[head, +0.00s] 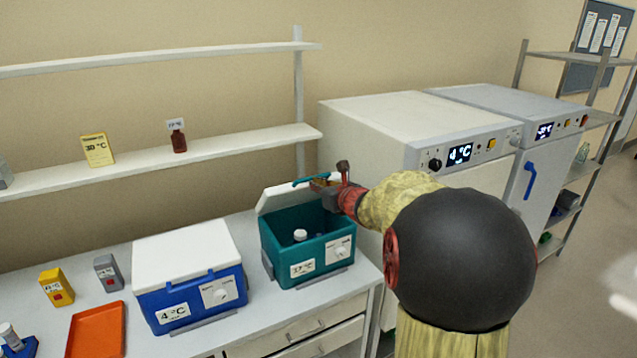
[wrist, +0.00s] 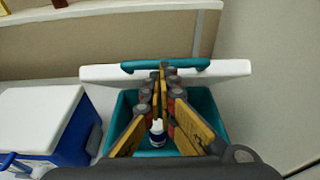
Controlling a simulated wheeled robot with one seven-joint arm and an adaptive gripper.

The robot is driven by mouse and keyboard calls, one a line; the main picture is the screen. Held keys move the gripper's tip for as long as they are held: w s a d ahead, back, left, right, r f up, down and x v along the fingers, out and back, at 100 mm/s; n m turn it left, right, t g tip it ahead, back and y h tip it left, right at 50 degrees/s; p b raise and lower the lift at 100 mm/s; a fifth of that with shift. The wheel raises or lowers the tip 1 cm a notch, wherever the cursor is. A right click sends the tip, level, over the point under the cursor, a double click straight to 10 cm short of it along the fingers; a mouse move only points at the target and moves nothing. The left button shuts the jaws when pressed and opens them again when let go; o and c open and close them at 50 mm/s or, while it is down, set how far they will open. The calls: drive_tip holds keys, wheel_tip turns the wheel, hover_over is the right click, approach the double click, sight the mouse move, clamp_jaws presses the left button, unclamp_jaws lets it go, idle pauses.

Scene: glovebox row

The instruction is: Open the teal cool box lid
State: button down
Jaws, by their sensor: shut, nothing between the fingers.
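The teal cool box (head: 304,272) stands on the bench with a 37 °C label and a dial on its front. Its white lid (head: 276,198) is raised at the back, clear of the rim, and the inside shows. The lid's teal handle (head: 310,180) is at the lid's upper edge. My gripper (head: 322,184) is shut and empty, its tips at the handle and lid edge; contact is unclear. In the wrist view, the fingers (wrist: 168,72) reach over the open box (wrist: 214,108) to the lid (wrist: 112,73) and handle (wrist: 140,66). A white-capped bottle (wrist: 157,139) stands inside.
A blue cool box (head: 190,290) with its white lid closed stands to the left. An orange tray (head: 96,331) and small yellow (head: 57,288) and grey (head: 107,272) containers are further left. A shelf (head: 230,144) runs behind; a white cabinet (head: 370,122) stands to the right.

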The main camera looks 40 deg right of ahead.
drive_tip(key=w+r+p, duration=0.1)
drive_tip(key=p, duration=0.3)
drive_tip(key=w+r+g+p, duration=0.1)
drive_tip(key=r+p, duration=0.1)
drive_tip(key=p, duration=0.2)
drive_tip(key=w+r+g+p, duration=0.1)
drive_tip(key=w+p, duration=0.1)
drive_tip(key=p, duration=0.3)
drive_tip(key=shift+d+r+y, duration=0.25)
drive_tip(key=shift+d+y, duration=0.15)
drive_tip(key=w+p, duration=0.1)
drive_tip(key=p, duration=0.2)
drive_tip(key=w+r+g+p, duration=0.1)
drive_tip(key=p, duration=0.2)
drive_tip(key=w+g+p, duration=0.1)
drive_tip(key=p, duration=0.1)
drive_tip(key=shift+w+d+r+p, duration=0.2)
drive_tip(key=shift+d+r+p, duration=0.2)
drive_tip(key=w+d+r+p, duration=0.1)
drive_tip(key=w+r+p, duration=0.1)
drive_tip(key=w+p, duration=0.4)
drive_tip(key=shift+w+d+p, duration=0.35)
drive_tip(key=shift+p, duration=0.3)
